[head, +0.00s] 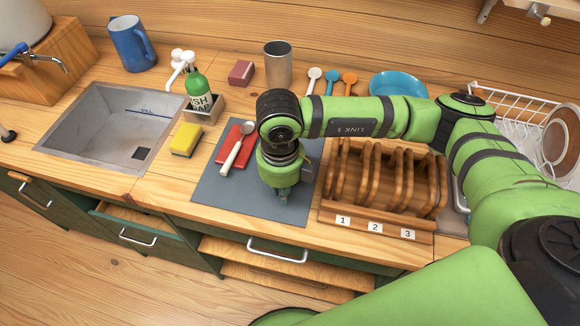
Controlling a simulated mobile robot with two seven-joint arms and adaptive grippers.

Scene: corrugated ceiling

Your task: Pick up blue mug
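The blue mug (131,44) stands upright at the back left of the counter, behind the sink, with its handle on the right side. My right gripper (283,196) points down over the grey mat (225,193), well to the right of the mug and nearer the front edge. The arm and wrist hide most of its fingers, so I cannot see whether they are open or shut. My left gripper is not in view.
The sink (75,125) is empty. A wooden rack (387,180) stands right of the mat. A drawer (135,222) is partly open.

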